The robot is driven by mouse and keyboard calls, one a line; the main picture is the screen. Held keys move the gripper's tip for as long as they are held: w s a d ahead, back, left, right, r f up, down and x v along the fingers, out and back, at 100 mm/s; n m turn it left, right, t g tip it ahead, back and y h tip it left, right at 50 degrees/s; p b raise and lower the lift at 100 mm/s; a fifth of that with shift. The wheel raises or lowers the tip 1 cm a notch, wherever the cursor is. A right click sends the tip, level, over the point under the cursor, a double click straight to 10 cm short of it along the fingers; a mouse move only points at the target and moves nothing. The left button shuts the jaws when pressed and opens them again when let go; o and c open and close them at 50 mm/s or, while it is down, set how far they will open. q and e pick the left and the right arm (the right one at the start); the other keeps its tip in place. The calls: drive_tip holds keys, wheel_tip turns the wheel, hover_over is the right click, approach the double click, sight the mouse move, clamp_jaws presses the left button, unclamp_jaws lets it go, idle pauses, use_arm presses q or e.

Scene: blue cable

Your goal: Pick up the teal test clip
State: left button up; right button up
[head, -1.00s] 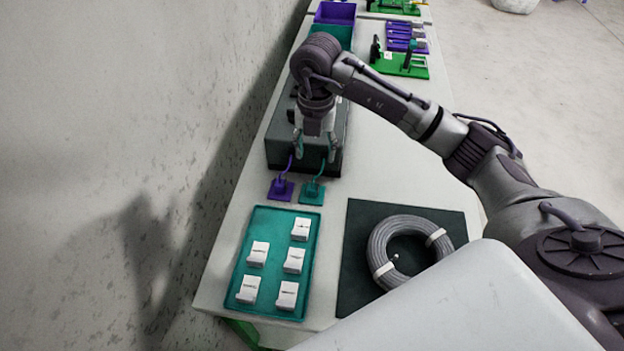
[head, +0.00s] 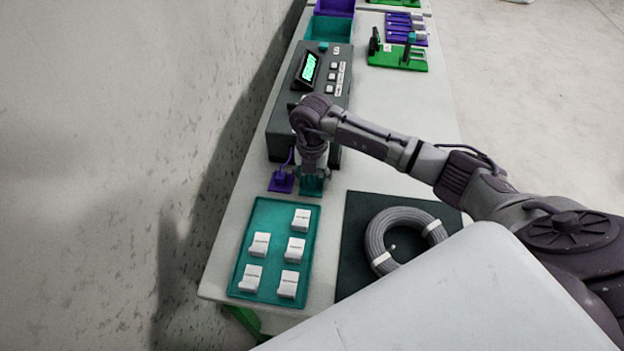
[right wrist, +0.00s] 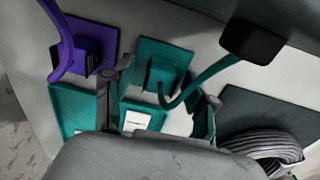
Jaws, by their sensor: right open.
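The teal test clip (head: 312,188) sits on the white table just in front of the dark tester box, mostly hidden under my right gripper (head: 313,170) in the head view. In the right wrist view the teal clip (right wrist: 150,60) shows as a square base with an upright block, its teal lead curving up to a dark end. My right gripper (right wrist: 168,84) is open there, one finger on each side of the clip's near side, holding nothing. The purple test clip (head: 281,181) stands just left of the teal one. My left gripper is not in view.
The tester box (head: 275,138) has a lit green display. A teal tray (head: 248,228) with several white pieces lies nearer. A grey cable coil (head: 377,237) lies on a dark mat (head: 352,215). Bins and a green rack (head: 390,57) stand further back.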

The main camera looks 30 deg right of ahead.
drive_tip(key=c, duration=0.9)
drive_tip(key=shift+o, duration=0.2)
drive_tip(key=shift+r, duration=0.1)
